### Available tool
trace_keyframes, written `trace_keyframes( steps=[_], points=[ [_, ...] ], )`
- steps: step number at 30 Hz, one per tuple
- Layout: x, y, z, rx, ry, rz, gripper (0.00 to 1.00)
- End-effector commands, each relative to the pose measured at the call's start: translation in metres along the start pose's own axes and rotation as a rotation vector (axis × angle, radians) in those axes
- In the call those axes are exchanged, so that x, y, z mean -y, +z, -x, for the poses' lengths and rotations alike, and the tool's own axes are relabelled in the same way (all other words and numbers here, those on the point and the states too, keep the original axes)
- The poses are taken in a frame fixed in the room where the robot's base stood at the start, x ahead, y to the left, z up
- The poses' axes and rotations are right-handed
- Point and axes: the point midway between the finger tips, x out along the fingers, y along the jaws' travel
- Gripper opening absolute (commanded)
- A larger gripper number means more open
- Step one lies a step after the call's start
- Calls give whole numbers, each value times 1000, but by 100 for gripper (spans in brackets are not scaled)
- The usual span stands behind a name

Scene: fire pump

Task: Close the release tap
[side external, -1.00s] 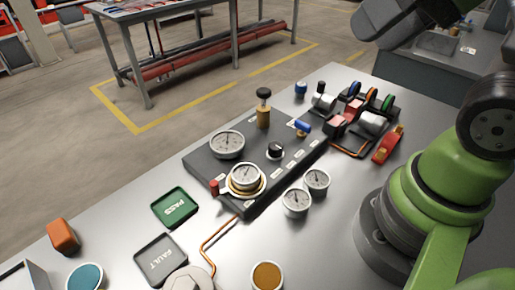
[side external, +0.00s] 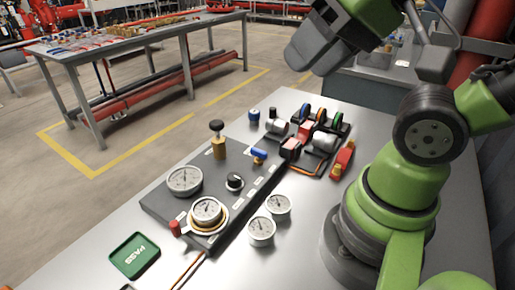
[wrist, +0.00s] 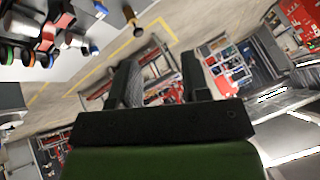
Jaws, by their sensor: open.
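A black pump panel (side external: 165,205) lies on the metal bench. On it stand a small brass tap with a blue handle (side external: 259,153) and a taller brass post with a black knob (side external: 217,140). I cannot tell from any label which is the release tap. A dial gauge (side external: 184,181) and a brass-ringed gauge (side external: 207,212) sit towards the panel's near end. My gripper (wrist: 157,65) is open and empty in the wrist view, its fingers pointing at the room. In the side view my gripper (side external: 312,52) is raised high, well clear of the panel.
Two loose gauges (side external: 262,231) stand right of the panel. A rack with coloured rings (side external: 318,118) and a red part (side external: 342,162) lie at the bench's far end. A green PASS tray (side external: 134,256) is at the near left. The air above the panel is clear.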

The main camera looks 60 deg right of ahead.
Motion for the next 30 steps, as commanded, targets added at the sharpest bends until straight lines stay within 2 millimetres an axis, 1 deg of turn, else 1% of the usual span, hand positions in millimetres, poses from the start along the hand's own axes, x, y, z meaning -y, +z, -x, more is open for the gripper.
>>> trace_keyframes(
  steps=[5, 8, 11, 14, 18, 21, 24, 27, 30],
  points=[
    [-1, -6, -4, 18, 20, 10, 39],
    [-4, -19, -15, 60, 64, 36, 39],
    [-12, -37, -34, 126, 124, 78, 39],
    [-24, -54, -58, 201, 179, 126, 39],
    [-46, -72, -98, 317, 238, 194, 39],
    [-66, -78, -128, 403, 265, 241, 39],
    [-86, -79, -155, 479, 280, 281, 39],
    [-102, -76, -175, 538, 285, 313, 39],
    [-112, -74, -187, 573, 286, 332, 39]
  ],
)
